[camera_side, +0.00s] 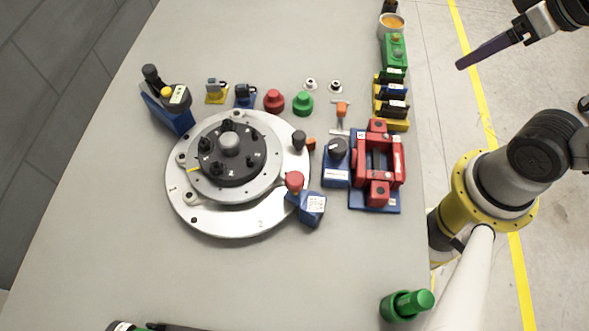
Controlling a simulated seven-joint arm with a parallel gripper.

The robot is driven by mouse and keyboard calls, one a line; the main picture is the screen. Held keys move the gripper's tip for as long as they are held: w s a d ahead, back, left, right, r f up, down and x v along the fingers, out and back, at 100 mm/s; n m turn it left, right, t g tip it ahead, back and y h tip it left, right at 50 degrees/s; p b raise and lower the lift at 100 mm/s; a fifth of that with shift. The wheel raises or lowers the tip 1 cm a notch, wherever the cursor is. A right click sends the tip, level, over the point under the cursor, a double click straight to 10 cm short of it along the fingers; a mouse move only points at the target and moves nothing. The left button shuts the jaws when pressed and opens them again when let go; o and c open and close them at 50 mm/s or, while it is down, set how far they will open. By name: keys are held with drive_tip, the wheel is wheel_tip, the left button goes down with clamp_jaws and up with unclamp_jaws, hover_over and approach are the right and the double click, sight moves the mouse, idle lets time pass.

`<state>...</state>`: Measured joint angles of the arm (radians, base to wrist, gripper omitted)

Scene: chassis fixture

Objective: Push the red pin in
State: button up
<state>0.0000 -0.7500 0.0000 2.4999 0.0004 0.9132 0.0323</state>
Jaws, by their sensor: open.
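A round red knob (294,180) sits at the right rim of the silver disc (245,222), against a blue block (312,208) with a white label; it looks like the red pin. How far in it sits cannot be told. A separate red stepped piece (273,99) stands behind the disc, beside a green one. My gripper (462,66) seems to be the dark purple end at the upper right, seen edge-on, off the table's right side. It is open, holds nothing visible, and is well apart from the red knob.
A dark dial (230,150) with several knobs tops the disc. A red clamp-like fixture (379,165) on a blue base stands right of the knob. Green cylinders (408,305) stand at front right. Coloured blocks (391,98) line the right edge.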

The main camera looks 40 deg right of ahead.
drive_tip(key=w+a+r+m+g+y, duration=0.1)
drive_tip(key=w+a+r+m+g, duration=0.2)
drive_tip(key=r, duration=0.5)
drive_tip(key=w+a+r+g+y, duration=0.1)
drive_tip(key=w+a+r, duration=0.15)
drive_tip(key=a, duration=0.25)
drive_tip(key=w+a+r+g, duration=0.2)
drive_tip(key=w+a, duration=0.2)
drive_tip(key=a, duration=0.2)
drive_tip(key=n+g+h, duration=0.2)
drive_tip(key=n+g, duration=0.1)
drive_tip(key=g, duration=0.1)
hover_over(294, 177)
drive_tip(key=w, duration=0.6)
wheel_tip(294, 177, down, 9)
drive_tip(key=x, duration=1.3)
drive_tip(key=shift+s+f, duration=0.25)
clamp_jaws()
